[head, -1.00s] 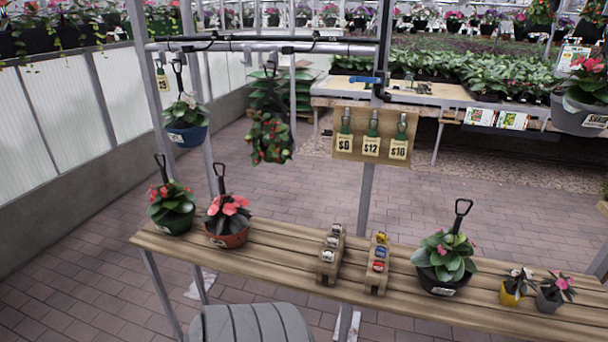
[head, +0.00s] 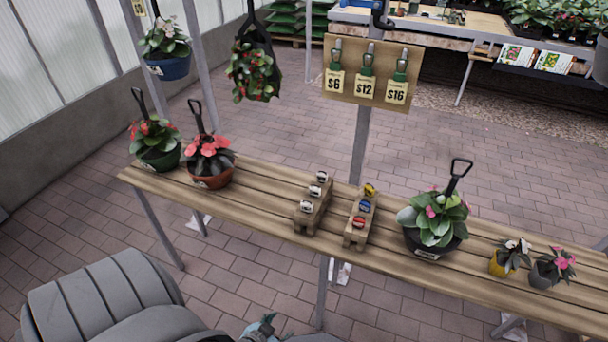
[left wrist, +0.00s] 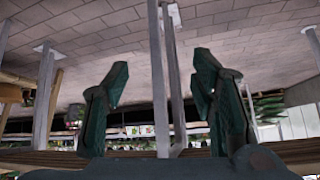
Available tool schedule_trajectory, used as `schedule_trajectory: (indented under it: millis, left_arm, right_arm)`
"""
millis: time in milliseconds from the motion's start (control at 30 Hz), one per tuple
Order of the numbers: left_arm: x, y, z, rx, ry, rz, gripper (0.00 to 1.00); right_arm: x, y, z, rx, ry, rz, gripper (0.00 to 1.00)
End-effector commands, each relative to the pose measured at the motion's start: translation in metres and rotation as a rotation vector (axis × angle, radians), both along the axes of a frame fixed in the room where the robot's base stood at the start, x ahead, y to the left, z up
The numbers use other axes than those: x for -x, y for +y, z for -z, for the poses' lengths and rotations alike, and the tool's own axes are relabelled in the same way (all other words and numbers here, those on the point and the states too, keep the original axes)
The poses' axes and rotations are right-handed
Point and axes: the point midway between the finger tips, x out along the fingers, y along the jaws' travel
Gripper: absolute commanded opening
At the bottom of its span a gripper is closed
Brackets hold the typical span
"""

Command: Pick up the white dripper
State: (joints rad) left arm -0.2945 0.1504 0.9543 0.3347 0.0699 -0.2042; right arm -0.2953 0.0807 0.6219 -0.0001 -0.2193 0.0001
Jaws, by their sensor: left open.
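No thing in view is clearly a white dripper. A wooden block (head: 312,214) on the slatted bench carries small whitish pieces (head: 314,191), too small to make out well. Beside it, a second wooden block (head: 357,229) carries a yellow (head: 369,190), a blue (head: 364,206) and a red piece (head: 359,222). Green tools with pale tops (head: 367,60) hang on a price board above. My left gripper (head: 262,326) is at the bottom edge, in front of and below the bench. In the left wrist view its fingers (left wrist: 160,63) are spread and empty. My right gripper is not seen.
The bench (head: 270,200) also holds potted plants: two at left, a larger one (head: 432,222) right of the blocks and two small ones at far right. Plants hang behind the bench. A metal post (head: 362,140) carries the price board (head: 418,75). The brick floor before the bench looks clear.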

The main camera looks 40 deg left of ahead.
Motion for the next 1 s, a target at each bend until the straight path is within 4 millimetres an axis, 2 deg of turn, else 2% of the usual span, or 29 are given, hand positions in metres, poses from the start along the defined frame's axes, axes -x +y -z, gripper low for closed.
schedule_trajectory:
  millis: [33,67,100,200,300,400,600,767,1000]
  left_arm:
    - [-0.045,0.012,-0.045,-0.018,-0.171,-0.015,0.52]
    - [-0.07,0.02,-0.076,-0.031,-0.282,-0.035,0.52]
    - [-0.096,0.031,-0.117,-0.047,-0.419,-0.067,0.52]
    - [-0.133,0.055,-0.205,-0.083,-0.681,-0.151,0.52]
    - [-0.148,0.07,-0.252,-0.1,-0.813,-0.21,0.52]
    - [-0.167,0.079,-0.261,-0.103,-0.843,-0.226,0.52]
    - [-0.217,0.095,-0.257,-0.102,-0.839,-0.224,0.52]
    - [-0.238,0.101,-0.257,-0.101,-0.837,-0.222,0.52]
    - [-0.279,0.112,-0.254,-0.1,-0.835,-0.221,0.52]
  right_arm:
    - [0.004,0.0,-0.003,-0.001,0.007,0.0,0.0]
    - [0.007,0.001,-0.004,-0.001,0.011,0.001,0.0]
    - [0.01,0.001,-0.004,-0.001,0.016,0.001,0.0]
    - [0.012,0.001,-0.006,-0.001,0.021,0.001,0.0]
    - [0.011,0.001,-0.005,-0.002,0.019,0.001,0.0]
    - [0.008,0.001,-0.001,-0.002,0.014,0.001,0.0]
    - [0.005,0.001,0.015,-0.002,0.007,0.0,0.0]
    - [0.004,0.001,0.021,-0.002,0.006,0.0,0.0]
    - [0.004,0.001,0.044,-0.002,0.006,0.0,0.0]
